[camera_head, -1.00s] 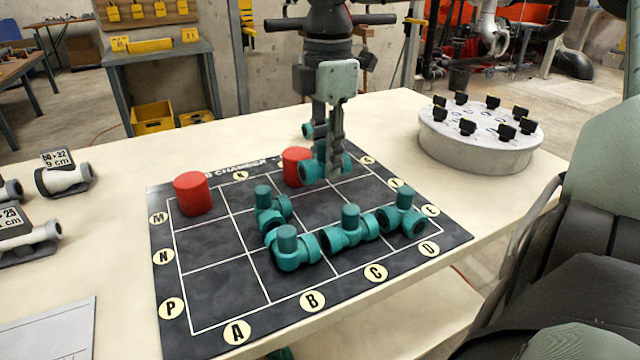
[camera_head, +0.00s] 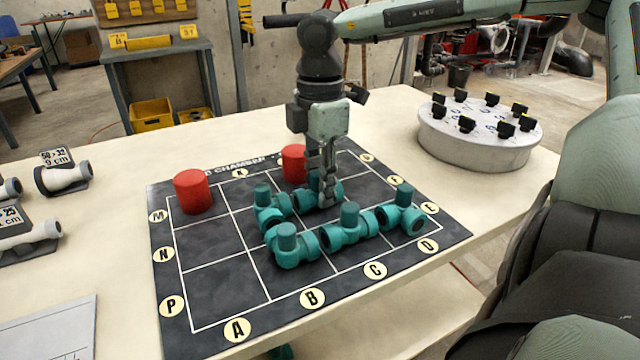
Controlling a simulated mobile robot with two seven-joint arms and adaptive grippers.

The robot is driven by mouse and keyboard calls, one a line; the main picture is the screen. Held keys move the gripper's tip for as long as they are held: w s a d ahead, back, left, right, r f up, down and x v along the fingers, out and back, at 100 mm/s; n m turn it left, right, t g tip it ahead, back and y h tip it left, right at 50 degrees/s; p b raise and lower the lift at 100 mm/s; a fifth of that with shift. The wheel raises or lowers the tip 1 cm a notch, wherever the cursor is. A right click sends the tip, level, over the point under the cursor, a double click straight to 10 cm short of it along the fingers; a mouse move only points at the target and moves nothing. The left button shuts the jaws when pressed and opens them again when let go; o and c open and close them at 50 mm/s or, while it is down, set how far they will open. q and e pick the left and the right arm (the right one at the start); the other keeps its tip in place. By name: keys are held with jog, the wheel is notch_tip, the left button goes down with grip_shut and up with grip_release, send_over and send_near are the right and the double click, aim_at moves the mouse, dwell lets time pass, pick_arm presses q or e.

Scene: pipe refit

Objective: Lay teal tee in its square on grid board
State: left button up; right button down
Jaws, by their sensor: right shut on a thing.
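The grid board (camera_head: 210,282) is a dark mat with white lines and lettered discs along its edges. My right gripper (camera_head: 327,200) points down over the board's middle and is shut on a teal tee (camera_head: 304,202). The fingers hide part of this tee, and I cannot tell whether it touches the board. Several other teal fittings stand on the board in a bent run: one at the left (camera_head: 270,210), one at the front corner (camera_head: 287,248), one in the middle (camera_head: 346,230) and one at the right (camera_head: 402,212). My left gripper is out of view.
Two red cylinders stand on the board, one at the left (camera_head: 192,193) and one behind the held tee (camera_head: 293,165). A round grey stand with black clips (camera_head: 478,150) is at the right. The board's front-left squares are bare.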

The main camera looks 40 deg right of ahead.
jog(key=c, duration=1.5)
grip_release()
jog(key=shift+c, duration=0.2)
jog(key=shift+o, duration=1.4)
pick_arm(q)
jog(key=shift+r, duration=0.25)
pick_arm(e)
jog(key=shift+r+p, duration=0.15)
jog(key=shift+p, duration=0.15)
jog(key=shift+w+r, duration=0.1)
jog(key=shift+r, duration=0.4)
notch_tip(320, 180, up, 11)
jog(key=shift+f, duration=0.1)
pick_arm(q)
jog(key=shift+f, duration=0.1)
